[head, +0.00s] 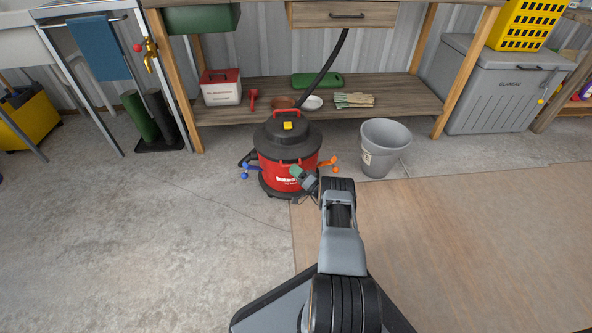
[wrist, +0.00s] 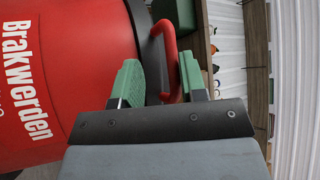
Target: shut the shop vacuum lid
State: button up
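The shop vacuum (head: 287,176) is a red drum with a black lid (head: 270,132), standing on the concrete in front of the workbench. The lid looks close to level on the drum; I cannot tell whether a gap is left at its rim. My gripper (head: 303,176) is at the drum's front right side. In the wrist view, the red drum (wrist: 75,60) fills the left, with a black band (wrist: 153,52) at its edge. A curved red bar (wrist: 166,50) shows near the green fingertips of my gripper (wrist: 160,82). The fingers are apart, with nothing clearly clamped.
A blue-tipped part (head: 245,171) and an orange-tipped part (head: 334,163) stick out at the vacuum's sides. A black hose (head: 332,60) rises behind it. A grey bucket (head: 383,150) stands to the right.

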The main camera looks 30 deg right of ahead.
jog(key=shift+a+r, duration=0.1)
jog(key=shift+r, duration=0.05)
jog(key=p+v, duration=0.2)
jog(key=v, duration=1.2)
jog(key=shift+w+a, duration=0.1)
